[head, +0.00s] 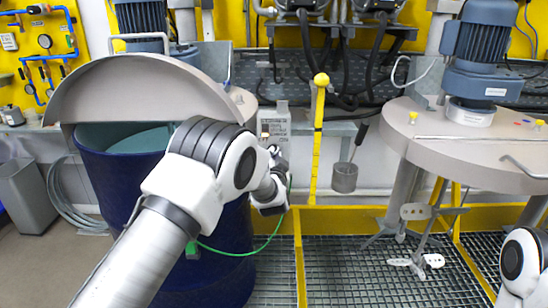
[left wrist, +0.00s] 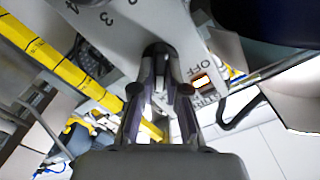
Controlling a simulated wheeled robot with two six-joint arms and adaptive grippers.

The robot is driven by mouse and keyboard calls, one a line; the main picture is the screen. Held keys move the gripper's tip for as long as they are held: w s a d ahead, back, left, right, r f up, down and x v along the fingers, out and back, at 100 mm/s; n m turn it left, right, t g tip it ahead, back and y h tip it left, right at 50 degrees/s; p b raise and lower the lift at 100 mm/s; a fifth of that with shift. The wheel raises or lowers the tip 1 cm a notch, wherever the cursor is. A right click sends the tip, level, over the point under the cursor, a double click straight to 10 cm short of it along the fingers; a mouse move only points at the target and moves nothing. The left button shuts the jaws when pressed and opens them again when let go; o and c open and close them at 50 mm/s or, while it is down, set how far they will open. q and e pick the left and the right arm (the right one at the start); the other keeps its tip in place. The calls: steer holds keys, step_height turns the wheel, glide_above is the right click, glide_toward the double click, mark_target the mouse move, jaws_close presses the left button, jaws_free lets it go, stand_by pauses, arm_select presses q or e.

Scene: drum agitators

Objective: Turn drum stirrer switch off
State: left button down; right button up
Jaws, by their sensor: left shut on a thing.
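The grey drum stirrer switch box (head: 276,117) hangs behind the blue drum, right of its tilted lid. A dark rotary switch knob (left wrist: 157,52) stands out from this panel. My left gripper (head: 272,158) is at the box's lower front. In the left wrist view its fingers (left wrist: 161,88) are shut on the knob, one on each side. The knob's exact setting is hard to read. My right gripper is out of view.
The blue drum (head: 225,250) with its raised grey lid (head: 150,85) is beside my left arm. A yellow post (head: 317,150) stands right of the box. A second grey lid (head: 455,135) with a motor (head: 480,50) is at right. Grating (head: 360,280) covers the floor.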

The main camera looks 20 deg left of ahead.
arm_select(q)
steer(key=shift+a+f+n+b, duration=0.1)
steer(key=shift+f+n+b, duration=0.05)
steer(key=shift+n+b, duration=6.45)
steer(key=n+p, duration=0.2)
steer(key=shift+n, duration=0.3)
steer(key=c, duration=1.2)
jaws_free()
steer(key=shift+s, duration=0.1)
steer(key=v, duration=0.7)
steer(key=shift+s, duration=0.3)
